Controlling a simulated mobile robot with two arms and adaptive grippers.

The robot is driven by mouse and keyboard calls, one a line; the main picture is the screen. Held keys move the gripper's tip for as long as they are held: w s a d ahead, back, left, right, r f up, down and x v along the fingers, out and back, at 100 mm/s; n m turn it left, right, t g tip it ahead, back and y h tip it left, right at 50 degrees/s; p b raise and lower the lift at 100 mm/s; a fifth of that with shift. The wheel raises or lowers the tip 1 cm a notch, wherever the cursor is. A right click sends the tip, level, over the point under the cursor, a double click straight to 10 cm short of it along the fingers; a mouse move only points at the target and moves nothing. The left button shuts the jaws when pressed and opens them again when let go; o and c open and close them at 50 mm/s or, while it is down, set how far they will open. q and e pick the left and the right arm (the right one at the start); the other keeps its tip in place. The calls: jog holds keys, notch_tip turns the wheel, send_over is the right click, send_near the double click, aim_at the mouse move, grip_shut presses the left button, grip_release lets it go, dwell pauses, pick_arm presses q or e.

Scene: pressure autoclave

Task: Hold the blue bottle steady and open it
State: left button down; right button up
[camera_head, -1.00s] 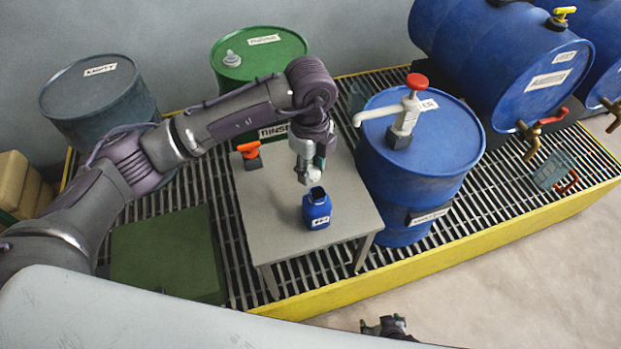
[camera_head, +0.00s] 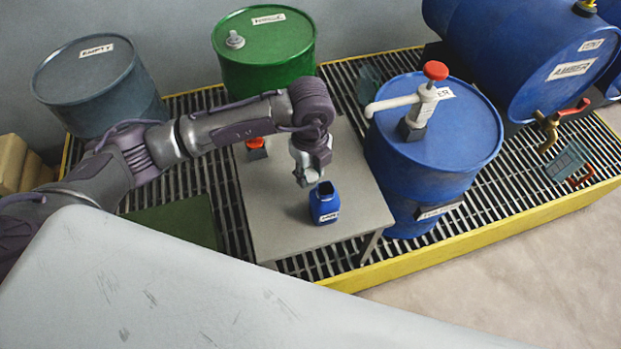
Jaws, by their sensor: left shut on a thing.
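The blue bottle (camera_head: 325,209) stands upright on the grey table (camera_head: 278,222), near its right side. Its dark, uncovered mouth faces up and a white label is on its front. My left gripper (camera_head: 307,178) is just above and to the left of the bottle's mouth, apart from the bottle as far as I can see. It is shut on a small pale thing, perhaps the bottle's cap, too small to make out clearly. My right gripper is out of view.
A blue drum (camera_head: 437,150) with a red-topped pump stands right of the table. A green drum (camera_head: 265,60) and a grey drum (camera_head: 98,85) stand behind.

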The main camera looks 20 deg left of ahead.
aim_at(310, 176)
pick_arm(q)
notch_tip(310, 176, down, 4)
jog(key=shift+f, duration=0.15)
jog(key=shift+f, duration=0.1)
jog(key=shift+f, duration=0.15)
jog(key=c, duration=0.7)
grip_release()
jog(key=shift+r, duration=0.25)
notch_tip(310, 176, up, 12)
jog(key=shift+b, duration=0.35)
